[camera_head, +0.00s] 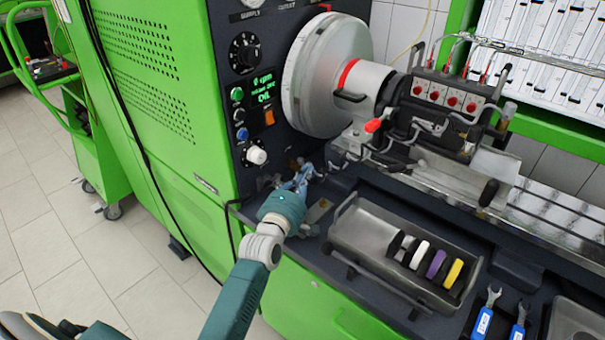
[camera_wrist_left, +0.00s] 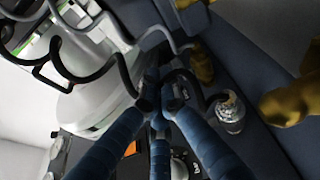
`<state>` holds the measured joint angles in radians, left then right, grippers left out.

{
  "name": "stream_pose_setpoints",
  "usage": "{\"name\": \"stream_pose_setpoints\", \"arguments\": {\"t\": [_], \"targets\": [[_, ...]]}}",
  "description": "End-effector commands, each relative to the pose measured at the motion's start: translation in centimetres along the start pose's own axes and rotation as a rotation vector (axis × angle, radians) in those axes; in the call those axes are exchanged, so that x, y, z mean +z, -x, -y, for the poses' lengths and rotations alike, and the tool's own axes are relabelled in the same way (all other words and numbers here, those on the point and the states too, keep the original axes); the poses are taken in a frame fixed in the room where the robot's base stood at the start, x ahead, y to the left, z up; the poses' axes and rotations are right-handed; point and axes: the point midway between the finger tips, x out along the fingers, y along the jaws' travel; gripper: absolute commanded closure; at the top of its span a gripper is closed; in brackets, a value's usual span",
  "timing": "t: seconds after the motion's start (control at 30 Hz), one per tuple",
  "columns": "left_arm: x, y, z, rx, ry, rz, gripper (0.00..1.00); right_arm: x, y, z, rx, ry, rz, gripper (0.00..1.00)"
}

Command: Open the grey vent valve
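My left gripper (camera_head: 303,174) is at the dark bench below the control panel, just right of the white knob (camera_head: 256,155). In the left wrist view its blue fingers (camera_wrist_left: 160,100) come close together at their dark tips, beside thin dark curved pieces. I cannot tell whether anything is held between them. I cannot pick out the grey vent valve for certain; the gripper covers part of that spot. A small silver cylindrical fitting (camera_wrist_left: 230,115) is right of the fingers in the wrist view. My right gripper is not in view.
Brass-coloured parts (camera_wrist_left: 285,105) are close on the right in the wrist view. A large grey disc (camera_head: 318,75) is above the gripper. A metal tray (camera_head: 365,235) with coloured rings is to its right. Dark hoses run nearby. Floor at the left is mostly clear.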

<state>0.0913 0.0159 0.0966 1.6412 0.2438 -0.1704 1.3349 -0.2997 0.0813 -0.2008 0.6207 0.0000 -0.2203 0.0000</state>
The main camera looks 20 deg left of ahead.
Motion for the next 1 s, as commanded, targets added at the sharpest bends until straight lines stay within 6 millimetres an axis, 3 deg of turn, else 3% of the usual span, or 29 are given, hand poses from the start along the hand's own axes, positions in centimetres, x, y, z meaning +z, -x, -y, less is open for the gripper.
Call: {"name": "stream_pose_setpoints", "arguments": {"t": [1.0], "targets": [[1.01,-0.66,-0.03,0.000,0.001,0.000,1.00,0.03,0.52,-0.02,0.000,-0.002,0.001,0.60]]}}
